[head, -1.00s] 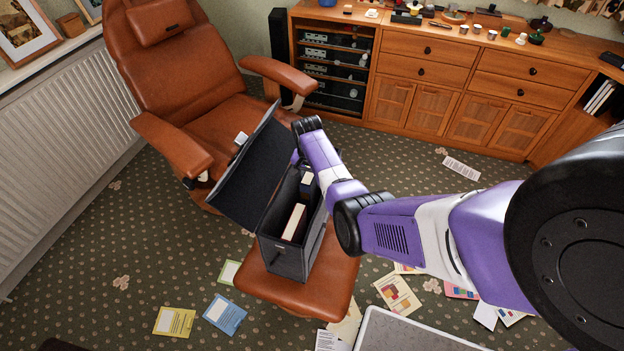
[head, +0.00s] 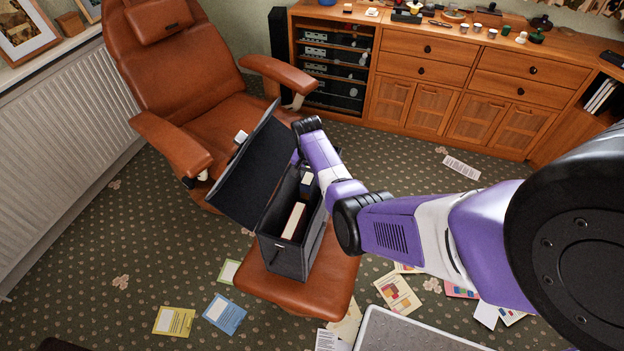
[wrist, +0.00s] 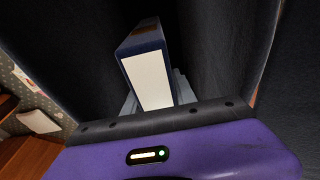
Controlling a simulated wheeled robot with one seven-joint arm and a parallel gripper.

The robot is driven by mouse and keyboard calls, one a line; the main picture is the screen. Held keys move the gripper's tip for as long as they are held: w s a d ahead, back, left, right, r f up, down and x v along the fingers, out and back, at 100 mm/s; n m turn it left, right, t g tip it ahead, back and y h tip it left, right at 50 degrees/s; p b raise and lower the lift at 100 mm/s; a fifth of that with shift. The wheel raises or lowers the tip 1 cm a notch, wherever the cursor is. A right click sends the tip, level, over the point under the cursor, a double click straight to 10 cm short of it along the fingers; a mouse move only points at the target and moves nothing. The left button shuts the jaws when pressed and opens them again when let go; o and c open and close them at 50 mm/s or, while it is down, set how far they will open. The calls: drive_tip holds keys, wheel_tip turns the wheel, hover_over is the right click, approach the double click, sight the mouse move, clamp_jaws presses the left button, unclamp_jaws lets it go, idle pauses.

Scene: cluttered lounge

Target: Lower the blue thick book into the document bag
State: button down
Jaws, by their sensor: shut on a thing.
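The document bag (head: 283,256) is a dark grey box-like bag standing on the brown footstool, its lid (head: 246,172) swung open to the left. The blue thick book (head: 307,187) is inside the bag's opening, towards the far end. In the wrist view the blue book (wrist: 145,42) stands between the dark bag walls, its pale page edge facing the camera. My gripper (wrist: 156,103) is shut on it, with grey fingers at either side. In the head view my arm hides most of the gripper. Whether the book touches the bag's bottom is hidden.
Another book (head: 293,221) with pale pages and a reddish cover stands in the nearer part of the bag. The footstool (head: 300,297) is in front of a brown leather armchair (head: 185,65). Papers and folders (head: 224,313) lie on the carpet around it.

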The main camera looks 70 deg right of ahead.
sight(311, 176)
drive_tip(key=shift+f+b, duration=2)
drive_tip(key=shift+f, duration=0.25)
idle(0.5)
drive_tip(key=c, duration=0.9)
unclamp_jaws()
drive_tip(key=shift+a+r+p, duration=0.2)
drive_tip(key=shift+r+p, duration=0.15)
drive_tip(key=shift+r, duration=0.95)
drive_tip(key=shift+a+r+p, duration=0.15)
drive_tip(key=shift+r+p, duration=0.25)
drive_tip(key=shift+r, duration=0.85)
drive_tip(key=shift+a+r+p, duration=0.2)
drive_tip(key=shift+r+p, duration=0.15)
drive_tip(key=shift+r, duration=0.95)
